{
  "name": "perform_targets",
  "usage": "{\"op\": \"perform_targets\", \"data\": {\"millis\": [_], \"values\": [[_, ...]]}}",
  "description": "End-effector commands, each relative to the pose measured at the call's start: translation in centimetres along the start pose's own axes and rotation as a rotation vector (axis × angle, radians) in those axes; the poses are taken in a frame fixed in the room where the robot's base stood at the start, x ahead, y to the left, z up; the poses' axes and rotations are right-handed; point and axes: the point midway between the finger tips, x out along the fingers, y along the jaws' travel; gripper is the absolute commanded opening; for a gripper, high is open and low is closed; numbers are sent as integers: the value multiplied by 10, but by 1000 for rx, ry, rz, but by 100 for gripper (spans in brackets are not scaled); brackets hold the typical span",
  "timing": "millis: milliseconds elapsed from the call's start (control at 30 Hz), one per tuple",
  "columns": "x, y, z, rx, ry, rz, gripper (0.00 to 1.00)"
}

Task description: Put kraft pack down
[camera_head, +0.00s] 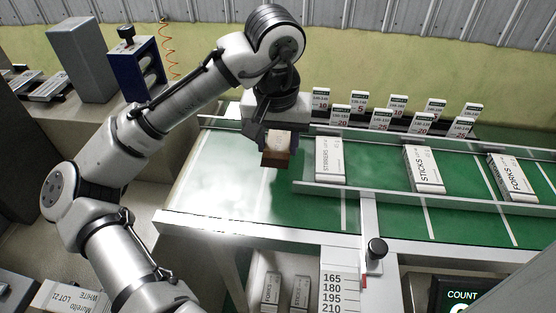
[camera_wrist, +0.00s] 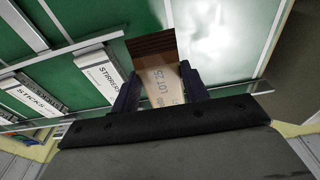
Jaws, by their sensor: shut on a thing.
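The kraft pack (camera_head: 278,148) is a small brown box with a paler top, held above the green conveyor near its left end. In the wrist view the kraft pack (camera_wrist: 162,84) shows printing that reads "LOT 25" and a dark brown end. My gripper (camera_head: 277,138) is shut on it, with one dark finger on each side; the gripper also shows in the wrist view (camera_wrist: 160,92). A dark shadow lies on the belt near the pack. I cannot tell the exact height of the pack above the belt.
White packs marked STIRRERS (camera_head: 330,161), STICKS (camera_head: 424,168) and FORKS (camera_head: 513,176) lie in a railed lane (camera_head: 400,200) to the right. Several small number cards (camera_head: 381,121) stand behind it. The green belt (camera_head: 215,170) left of the lane is clear.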

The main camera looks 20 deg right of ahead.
Motion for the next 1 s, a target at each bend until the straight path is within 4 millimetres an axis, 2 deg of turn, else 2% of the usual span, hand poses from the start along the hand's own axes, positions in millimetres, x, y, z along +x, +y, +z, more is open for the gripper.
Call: {"op": "perform_targets", "data": {"millis": [33,233,400,500,1000], "values": [[8,0,2,0,-2,2,20],[25,0,3,0,0,0,20],[49,0,6,-1,-2,2,20],[57,0,7,0,-1,1,20],[65,0,8,0,0,-1,20]]}}
